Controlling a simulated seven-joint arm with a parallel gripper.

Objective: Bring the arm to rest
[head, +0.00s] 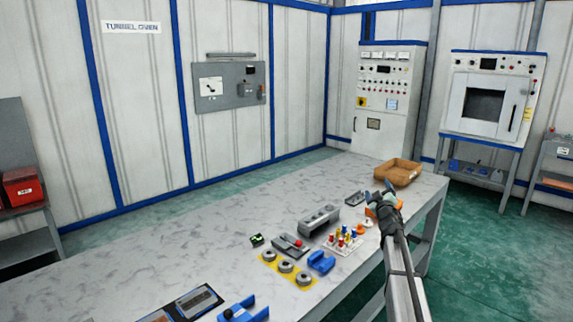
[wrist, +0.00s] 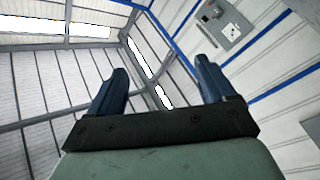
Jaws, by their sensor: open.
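My gripper (head: 378,190) is at the end of my arm, which reaches in from the lower right of the head view. It is above the right part of the grey table (head: 200,230). In the wrist view my gripper (wrist: 163,82) shows two blue fingers spread apart with nothing between them. The wrist camera looks up at the roof beams and wall panels, so the gripper points upward and away from the table.
A brown tray (head: 398,172) stands behind my gripper at the table's far right end. A grey block (head: 320,219), a rack of coloured pegs (head: 343,240), a blue part (head: 321,262) and a yellow plate with grey rings (head: 285,267) lie left of my arm. The table's left part is mostly clear.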

